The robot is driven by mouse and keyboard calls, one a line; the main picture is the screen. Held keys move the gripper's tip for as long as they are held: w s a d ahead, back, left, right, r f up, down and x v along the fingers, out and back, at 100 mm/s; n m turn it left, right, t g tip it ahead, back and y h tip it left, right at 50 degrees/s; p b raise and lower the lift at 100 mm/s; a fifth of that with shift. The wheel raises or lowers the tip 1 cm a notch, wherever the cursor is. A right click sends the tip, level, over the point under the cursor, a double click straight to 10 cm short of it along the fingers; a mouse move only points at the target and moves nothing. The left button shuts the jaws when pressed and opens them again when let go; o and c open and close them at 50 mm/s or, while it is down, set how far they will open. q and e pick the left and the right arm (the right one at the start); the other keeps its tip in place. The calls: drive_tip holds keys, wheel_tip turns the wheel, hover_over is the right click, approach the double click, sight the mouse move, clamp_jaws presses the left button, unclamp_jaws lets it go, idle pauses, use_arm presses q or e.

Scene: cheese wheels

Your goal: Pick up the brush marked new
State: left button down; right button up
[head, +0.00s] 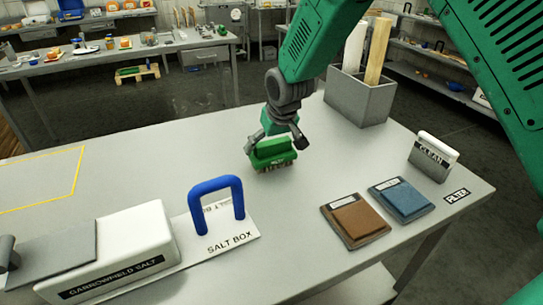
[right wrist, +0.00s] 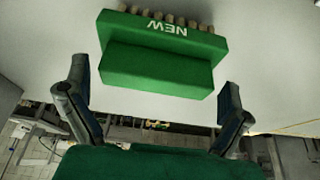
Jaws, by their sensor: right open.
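The green brush (head: 271,153) stands on the grey table, bristles down, near the middle of the head view. In the right wrist view the brush (right wrist: 160,55) shows white letters reading NEW, upside down, beside a row of pale bristles. My right gripper (head: 277,140) is right at the brush from above and behind in the head view. In the right wrist view its two fingers (right wrist: 155,100) are spread apart, one on each side of the brush's near block, with gaps between. My left gripper is not in view.
A white box (head: 128,245) marked Garrowfield Salt and a blue handle (head: 215,188) are at the front left. Brown (head: 355,222) and blue (head: 401,196) pads lie right, near a block (head: 432,160) marked CLEAN. A grey bin (head: 358,100) stands behind.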

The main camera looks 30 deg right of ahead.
sight(273, 142)
drive_tip(key=shift+w+d+f, duration=0.1)
drive_tip(key=shift+w+f, duration=0.1)
drive_tip(key=shift+f, duration=0.15)
drive_tip(key=shift+s, duration=0.1)
drive_tip(key=shift+c, duration=1.3)
drive_tip(key=c, duration=0.8)
drive_tip(key=shift+r, duration=0.15)
wheel_tip(273, 142, up, 10)
drive_tip(key=shift+f+p, duration=0.1)
drive_tip(key=shift+p, duration=0.2)
drive_tip(key=shift+o, duration=1.4)
